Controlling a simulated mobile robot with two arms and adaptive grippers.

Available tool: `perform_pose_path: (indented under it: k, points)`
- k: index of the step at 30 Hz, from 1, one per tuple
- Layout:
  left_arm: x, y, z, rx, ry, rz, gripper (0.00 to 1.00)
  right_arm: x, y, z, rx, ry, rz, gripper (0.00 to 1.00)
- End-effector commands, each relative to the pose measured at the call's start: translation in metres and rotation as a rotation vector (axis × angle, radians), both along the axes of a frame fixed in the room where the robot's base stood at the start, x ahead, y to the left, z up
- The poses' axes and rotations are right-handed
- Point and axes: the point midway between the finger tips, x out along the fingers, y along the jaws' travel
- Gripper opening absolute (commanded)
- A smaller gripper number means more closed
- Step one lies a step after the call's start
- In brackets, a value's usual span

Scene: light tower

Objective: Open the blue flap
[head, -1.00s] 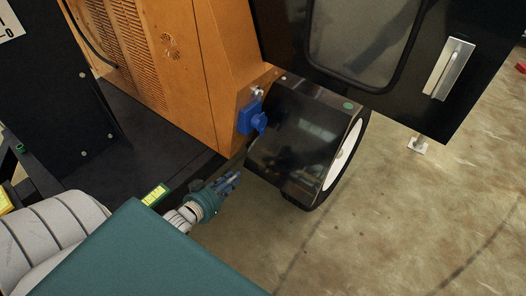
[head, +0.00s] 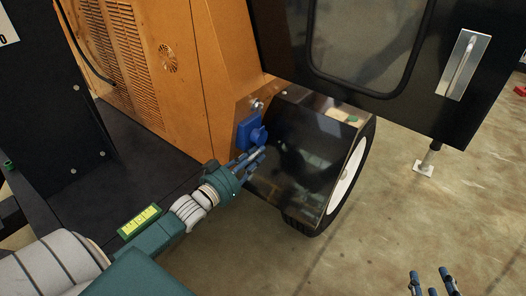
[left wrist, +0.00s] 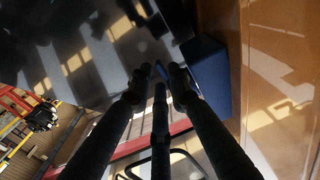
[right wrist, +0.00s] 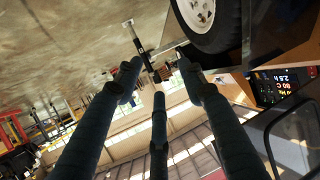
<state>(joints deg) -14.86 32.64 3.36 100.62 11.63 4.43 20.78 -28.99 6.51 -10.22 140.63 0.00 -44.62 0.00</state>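The blue flap (head: 250,131) is on a blue socket box on the lower corner of the orange machine housing. It looks shut, with a rounded part sticking out towards the right. My left gripper (head: 256,156) is just below and in front of it, fingers spread and empty. In the left wrist view the blue box (left wrist: 207,78) is right of the fingertips (left wrist: 158,76); a small blue bit shows between the tips. Whether they touch the flap is unclear. My right gripper (head: 433,280) is open and empty at the lower right, far from the flap.
A glossy black fender (head: 305,150) over a wheel (head: 345,175) stands right beside the flap. A black door panel with a metal handle (head: 465,65) hangs at upper right. A dark ledge (head: 110,180) is on the left. The floor at lower right is clear.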

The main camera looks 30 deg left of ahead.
Motion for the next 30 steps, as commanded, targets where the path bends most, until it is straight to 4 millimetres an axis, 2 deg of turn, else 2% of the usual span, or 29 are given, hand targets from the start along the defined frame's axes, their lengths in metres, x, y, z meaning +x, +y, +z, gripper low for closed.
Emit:
perform_pose_path:
  k: [6,12,22,25,30]
  points:
    - [0.026,-0.002,0.0,0.001,-0.002,0.0,0.18,0.016,0.009,0.034,0.04,-0.162,0.011,0.4]
    - [0.036,-0.003,0.0,0.0,0.001,0.0,0.18,0.022,0.012,0.052,0.058,-0.239,0.015,0.4]
    - [0.038,-0.003,0.0,0.0,0.001,0.0,0.18,0.022,0.013,0.056,0.061,-0.253,0.016,0.4]
    - [0.038,-0.003,0.0,0.0,0.001,0.0,0.0,0.022,0.013,0.056,0.061,-0.252,0.016,0.4]
    - [0.038,-0.003,0.0,0.0,0.001,0.0,0.0,0.022,0.013,0.056,0.06,-0.251,0.015,0.4]
